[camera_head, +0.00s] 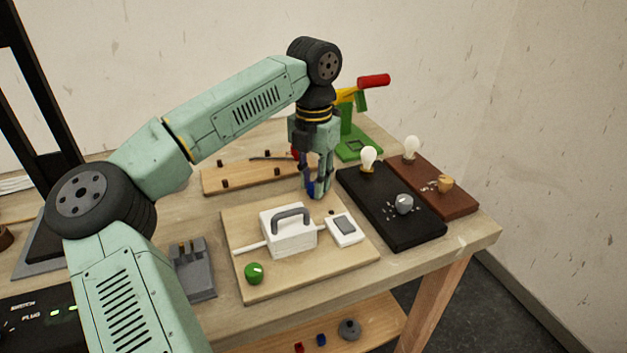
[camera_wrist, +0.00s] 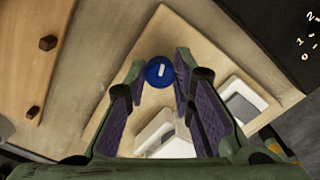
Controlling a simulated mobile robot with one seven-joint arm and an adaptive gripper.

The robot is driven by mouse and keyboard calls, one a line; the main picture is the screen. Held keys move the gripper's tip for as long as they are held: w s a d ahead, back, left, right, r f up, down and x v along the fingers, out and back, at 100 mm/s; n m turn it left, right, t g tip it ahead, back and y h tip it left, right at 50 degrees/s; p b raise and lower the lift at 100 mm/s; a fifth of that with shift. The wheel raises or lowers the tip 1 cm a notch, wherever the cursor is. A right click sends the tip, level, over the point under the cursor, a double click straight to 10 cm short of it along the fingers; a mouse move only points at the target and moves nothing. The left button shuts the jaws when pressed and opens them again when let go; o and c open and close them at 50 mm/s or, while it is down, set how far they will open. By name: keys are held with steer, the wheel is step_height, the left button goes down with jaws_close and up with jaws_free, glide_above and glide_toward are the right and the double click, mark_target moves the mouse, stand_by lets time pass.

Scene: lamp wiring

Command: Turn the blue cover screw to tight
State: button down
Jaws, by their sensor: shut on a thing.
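The blue cover screw (camera_wrist: 159,72) is a round blue knob with a white mark, seen between my fingertips in the wrist view. In the head view a bit of the blue screw (camera_head: 310,188) shows between the fingers, and the rest is hidden. My gripper (camera_head: 318,192) points down at the far edge of the wooden board (camera_head: 350,266) and is shut on the blue screw. A white box cover (camera_head: 282,240) with a grey handle stands on the board. A green knob (camera_head: 254,273) with a white mark sits at the board's near left corner.
A white switch (camera_head: 343,229) sits right of the cover. A black board (camera_head: 385,225) and a brown board (camera_head: 440,202) with bulbs lie further right. A wooden strip (camera_head: 235,178) with dark pegs lies behind. A green stand (camera_head: 358,145) with a red handle is at the back.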

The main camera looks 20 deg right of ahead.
steer(key=m, duration=1.2)
steer(key=shift+m+p, duration=0.3)
steer(key=shift+p, duration=0.1)
stand_by(0.3)
steer(key=c, duration=1.4)
jaws_free()
steer(key=shift+o, duration=0.2)
steer(key=shift+r, duration=0.1)
step_height(320, 180, up, 12)
